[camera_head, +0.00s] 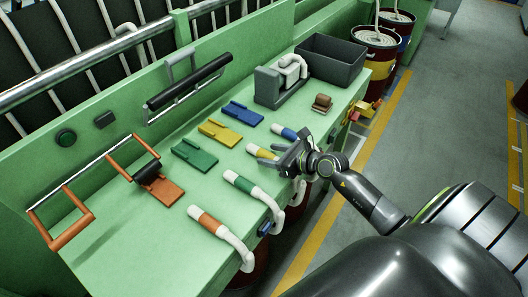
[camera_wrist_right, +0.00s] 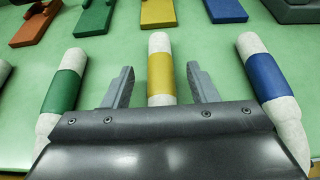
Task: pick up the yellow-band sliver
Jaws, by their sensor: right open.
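The yellow-band sliver (camera_head: 257,150) is a white roll with a yellow band, lying near the front edge of the green bench. In the right wrist view the yellow-band sliver (camera_wrist_right: 160,75) points away between the two fingers, with a gap on each side. My right gripper (camera_head: 276,153) is open over its near part. In the wrist view the right gripper (camera_wrist_right: 159,80) hides the sliver's near end. I cannot tell the exact height of the fingers above the bench. My left gripper is not in view.
A green-band sliver (camera_wrist_right: 64,88) and a blue-band sliver (camera_wrist_right: 267,75) flank it. An orange-band sliver (camera_head: 208,220) lies farther left. Coloured plates, including a yellow one (camera_head: 220,132), lie behind. A dark bin (camera_head: 332,70) and a grey device (camera_head: 270,86) stand at the far end.

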